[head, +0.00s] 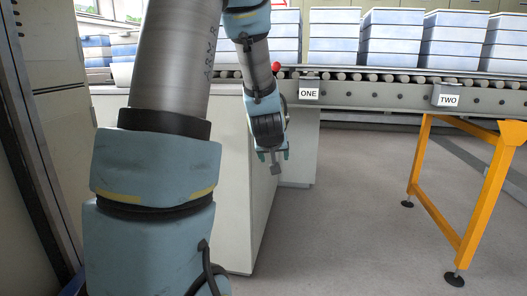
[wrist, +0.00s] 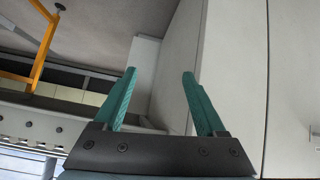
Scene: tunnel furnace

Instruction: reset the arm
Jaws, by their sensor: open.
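My arm fills the left and middle of the head view. My gripper (head: 273,155) hangs at its end, in front of the grey-white cabinet and short of the conveyor. In the wrist view, the two green fingers of my gripper (wrist: 158,90) stand apart with nothing between them. The gripper is open and empty. It touches nothing that I can see.
A roller conveyor (head: 390,90) runs across the back, with signs ONE (head: 309,93) and TWO (head: 448,100). Stacked blue-white bins (head: 395,40) stand on it. A red ball-like thing (head: 276,66) shows beside my arm. Orange legs (head: 480,205) stand right; the floor between is clear.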

